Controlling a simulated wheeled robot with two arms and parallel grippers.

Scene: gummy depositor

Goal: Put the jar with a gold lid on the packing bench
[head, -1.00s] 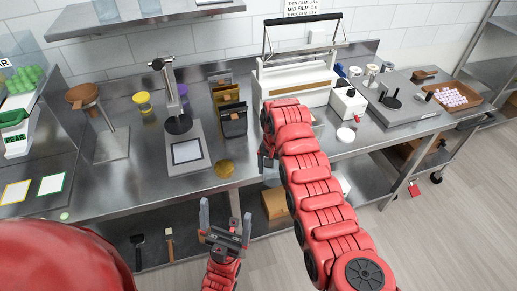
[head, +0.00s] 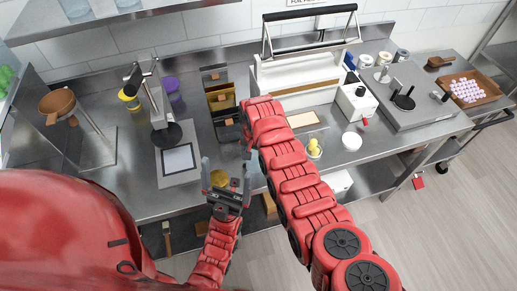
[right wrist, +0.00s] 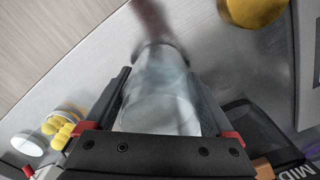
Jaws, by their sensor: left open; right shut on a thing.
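A gold disc, seemingly a lid (head: 219,177), lies at the front of the steel bench; part of it also shows in the right wrist view (right wrist: 255,8). My right gripper (right wrist: 165,80) is shut on a clear, see-through jar (right wrist: 162,88). Its contents and lid cannot be made out. In the head view the red right arm mostly hides this gripper and jar. My left gripper (head: 227,178) is open and empty, in front of the gold disc in the picture. A clear jar with yellow pieces (head: 314,148) stands beside a white lid (head: 351,140), right of my right arm.
A scale (head: 178,160), dark bins (head: 225,120) and a white sealer machine (head: 295,85) stand on the bench. Yellow (head: 130,98) and purple (head: 172,86) containers are behind. A grey plate device (head: 405,98) and a brown tray (head: 474,90) are at right. Open floor lies at lower right.

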